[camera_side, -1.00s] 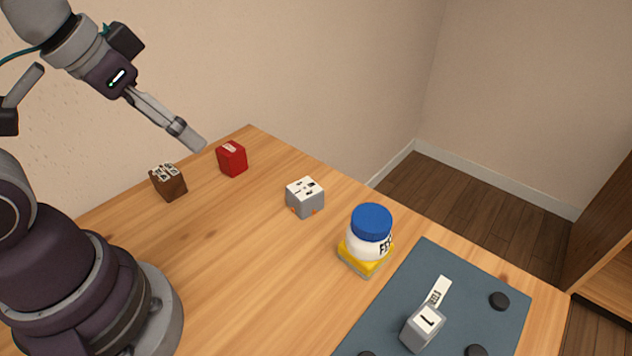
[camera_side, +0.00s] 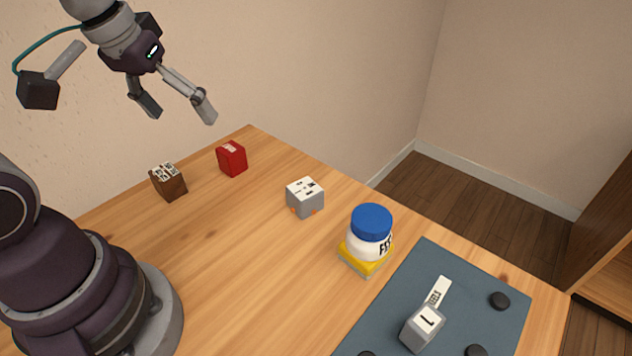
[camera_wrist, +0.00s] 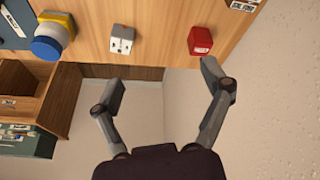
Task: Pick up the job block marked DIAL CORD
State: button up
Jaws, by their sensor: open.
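Several small blocks stand on the wooden table, and I cannot read DIAL CORD on any. A brown block (camera_side: 168,184) and a red block (camera_side: 232,159) are at the far left. A grey block with orange spots (camera_side: 305,200) is mid-table. A yellow block (camera_side: 363,261) lies under a white jar (camera_side: 369,242) with a blue lid. My gripper (camera_side: 178,110) is open and empty, in the air above the brown and red blocks. In the wrist view its spread fingers (camera_wrist: 163,80) are below the grey block (camera_wrist: 122,42) and red block (camera_wrist: 201,42).
A blue-grey mat (camera_side: 390,310) at the front right bears a grey block (camera_side: 422,331) with a white tag (camera_side: 440,291) and several black discs (camera_side: 499,301). The jar stands close to the mat. The table's middle left is bare. A wall is behind the table.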

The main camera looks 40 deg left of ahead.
jog(key=w+a+f+n+g, duration=0.2)
jog(key=a+f+n, duration=0.2)
jog(key=a+n, duration=0.3)
jog(key=n+g, duration=0.2)
jog(key=n, duration=0.4)
send_over(164, 172)
jog(key=w+d, duration=0.1)
jog(key=shift+h, duration=0.3)
notch_tip(164, 172, down, 5)
jog(key=shift+w+f, duration=0.1)
jog(key=shift+f, duration=0.05)
jog(key=f, duration=0.7)
jog(key=s+a+f, duration=0.1)
jog(key=f, duration=0.3)
jog(key=c, duration=1.3)
jog(key=shift+o, duration=0.2)
jog(key=shift+r, duration=0.1)
